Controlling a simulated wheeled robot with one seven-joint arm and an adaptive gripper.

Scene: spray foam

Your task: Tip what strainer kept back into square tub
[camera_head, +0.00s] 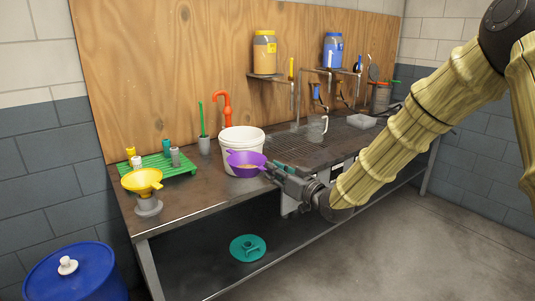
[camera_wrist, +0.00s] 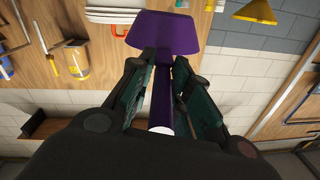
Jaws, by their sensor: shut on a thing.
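The purple strainer (camera_head: 243,172) is in front of the white round bucket (camera_head: 242,139), overlapping it in the picture. My gripper (camera_head: 274,171) is shut on the strainer's handle, to the right of the bowl. In the wrist view the handle runs between the two fingers (camera_wrist: 166,70) and the strainer's bowl (camera_wrist: 163,33) is beyond them. A pale, see-through square tub (camera_head: 361,122) stands at the back right of the bench. Its inside is too small to make out.
A clear jug (camera_head: 317,128) stands by the drain grid (camera_head: 290,148), between the strainer and the tub. A green rack (camera_head: 158,172) with small bottles and a yellow funnel (camera_head: 141,180) are at left. Shelves with a yellow jar (camera_head: 264,52) and a blue jar (camera_head: 333,50) hang above.

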